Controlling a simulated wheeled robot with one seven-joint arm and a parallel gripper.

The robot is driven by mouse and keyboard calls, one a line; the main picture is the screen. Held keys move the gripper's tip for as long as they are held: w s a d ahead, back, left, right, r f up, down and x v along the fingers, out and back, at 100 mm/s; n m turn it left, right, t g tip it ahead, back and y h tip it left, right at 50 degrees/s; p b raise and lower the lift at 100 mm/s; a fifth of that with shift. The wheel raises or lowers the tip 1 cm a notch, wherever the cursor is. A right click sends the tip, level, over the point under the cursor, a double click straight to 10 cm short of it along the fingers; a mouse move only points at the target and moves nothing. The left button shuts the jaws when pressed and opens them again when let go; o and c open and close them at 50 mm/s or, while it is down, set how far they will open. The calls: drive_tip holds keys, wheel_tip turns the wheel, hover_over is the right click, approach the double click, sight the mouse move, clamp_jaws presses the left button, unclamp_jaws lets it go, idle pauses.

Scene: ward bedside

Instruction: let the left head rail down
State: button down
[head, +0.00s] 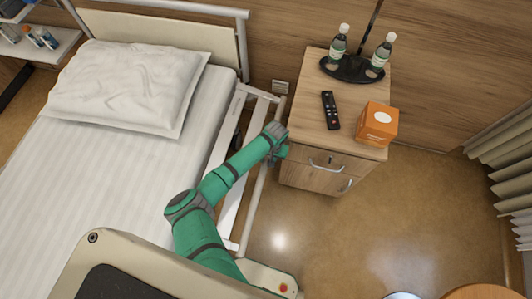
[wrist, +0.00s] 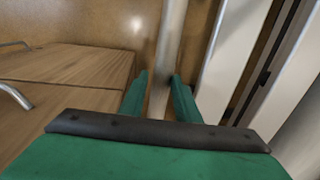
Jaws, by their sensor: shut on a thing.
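The bed's head rail (head: 258,193) is a pale tubular frame along the bed's right edge in the head view, between the mattress and the bedside cabinet. I cannot tell its height clearly from above. My gripper (head: 278,146) is at the rail's outer tube, beside the cabinet's front corner. In the wrist view the rail's tube (wrist: 171,40) runs between the two green fingers of my gripper (wrist: 158,84), which are shut on it. My arm hides part of the rail, and the fingertips are hard to make out in the head view.
The wooden bedside cabinet (head: 309,117) stands close right of my gripper, with bottles on a dark tray (head: 350,72), a remote (head: 330,110) and an orange box (head: 377,124). The bed (head: 95,185) with a pillow (head: 130,85) lies left. Floor (head: 350,235) in front of the cabinet is clear.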

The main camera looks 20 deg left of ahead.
drive_tip(key=d+f, duration=0.2)
drive_tip(key=f, duration=0.1)
drive_tip(key=shift+d+f, duration=0.2)
drive_tip(key=shift+d, duration=0.2)
drive_tip(key=c, duration=2.1)
unclamp_jaws()
drive_tip(key=shift+a+r, duration=0.1)
drive_tip(key=shift+r, duration=0.05)
drive_tip(key=o, duration=0.7)
drive_tip(key=shift+a, duration=0.45)
wheel_tip(320, 180, up, 11)
drive_tip(key=shift+d, duration=0.45)
